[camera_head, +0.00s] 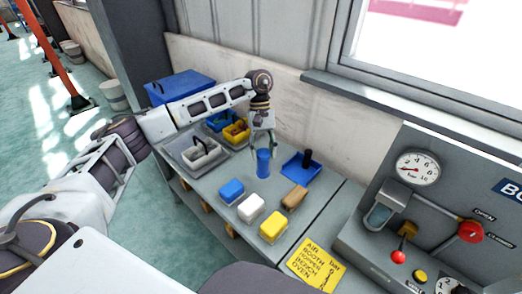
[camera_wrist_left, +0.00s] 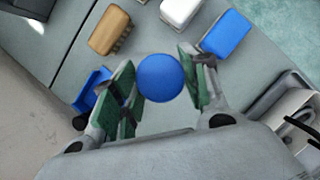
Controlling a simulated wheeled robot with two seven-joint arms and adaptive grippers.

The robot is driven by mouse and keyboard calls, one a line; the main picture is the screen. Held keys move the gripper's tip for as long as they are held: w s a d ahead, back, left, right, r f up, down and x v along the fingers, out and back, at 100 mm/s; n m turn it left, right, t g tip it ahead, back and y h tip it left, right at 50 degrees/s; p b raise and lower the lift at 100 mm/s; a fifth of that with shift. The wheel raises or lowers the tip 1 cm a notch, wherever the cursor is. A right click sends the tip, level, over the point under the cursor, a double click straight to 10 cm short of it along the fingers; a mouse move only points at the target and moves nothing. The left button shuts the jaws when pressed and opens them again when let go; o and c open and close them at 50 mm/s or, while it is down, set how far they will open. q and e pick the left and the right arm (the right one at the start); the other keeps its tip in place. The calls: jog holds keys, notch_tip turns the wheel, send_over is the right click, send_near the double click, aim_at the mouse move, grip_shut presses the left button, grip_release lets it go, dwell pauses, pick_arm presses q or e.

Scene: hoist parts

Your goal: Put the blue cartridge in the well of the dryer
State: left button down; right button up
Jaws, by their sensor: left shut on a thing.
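The blue cartridge (camera_head: 263,163) is an upright blue cylinder above the grey bench. In the left wrist view its round blue end (camera_wrist_left: 160,77) shows between the green-padded fingers. My left gripper (camera_head: 262,143) points down and is shut on the cartridge's upper part. Whether the cartridge's lower end touches the bench is hard to tell. At the right stands a grey machine (camera_head: 350,238) with a round gauge and a small clear bowl (camera_head: 378,217); I cannot tell for sure whether this is the dryer, and no open well shows clearly. My right gripper is out of view.
A blue tray with a black post (camera_head: 302,167) is right of the cartridge. Blue (camera_head: 231,190), white (camera_head: 251,208), yellow (camera_head: 273,226) and brown (camera_head: 294,198) blocks lie in front. A yellow sign (camera_head: 316,264) lies near the machine.

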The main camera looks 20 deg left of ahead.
pick_arm(q)
jog(key=shift+w+d+m, duration=0.1)
jog(key=shift+d+m, duration=0.05)
jog(key=shift+m, duration=0.45)
jog(key=shift+d+m+g+y, duration=0.3)
jog(key=shift+m+y, duration=0.2)
jog(key=shift+m, duration=0.4)
jog(key=shift+w+d+r+m+y, duration=0.15)
jog(key=shift+m+y, duration=0.1)
jog(key=shift+m, duration=0.4)
jog(key=shift+s+d+f+m+y, duration=0.15)
jog(key=shift+m+y, duration=0.15)
jog(key=shift+m, duration=0.4)
jog(key=shift+w+d+r+m+y, duration=0.15)
jog(key=shift+m+y, duration=0.1)
jog(key=shift+m, duration=0.4)
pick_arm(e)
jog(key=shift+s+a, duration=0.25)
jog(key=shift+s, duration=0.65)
